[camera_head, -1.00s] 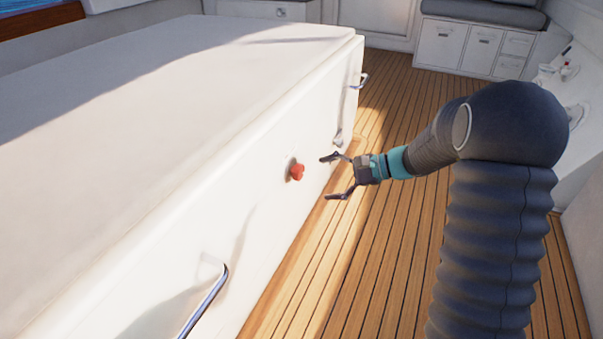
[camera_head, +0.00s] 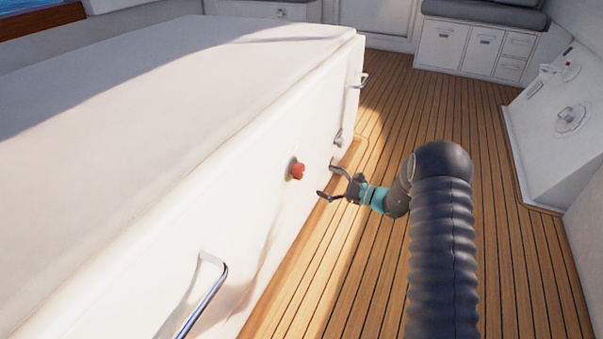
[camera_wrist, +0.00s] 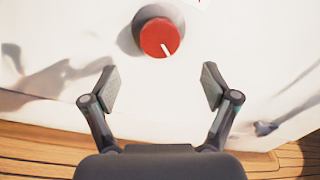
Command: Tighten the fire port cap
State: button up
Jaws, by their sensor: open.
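The fire port cap is a round red knob (camera_head: 297,171) on the white side wall of the engine hatch (camera_head: 120,245). In the wrist view the red cap (camera_wrist: 160,38) shows a white line from near its middle to its lower right rim. My gripper (camera_head: 326,180) is open and empty, apart from the cap, to its right and slightly lower in the head view. In the wrist view my gripper's (camera_wrist: 157,88) two fingers are spread, with the cap centred between them but farther up the picture, beyond the fingertips.
A metal handle (camera_head: 205,300) sticks out of the hatch wall at the near end. A small latch (camera_head: 339,138) and another handle (camera_head: 359,81) are farther along it. The wooden deck (camera_head: 455,120) beside the hatch is clear. A white console (camera_head: 560,130) stands at right.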

aim_at(302, 173)
jog(key=x, duration=0.9)
jog(key=shift+w+a, duration=0.15)
jog(key=shift+a, duration=0.15)
jog(key=c, duration=1.2)
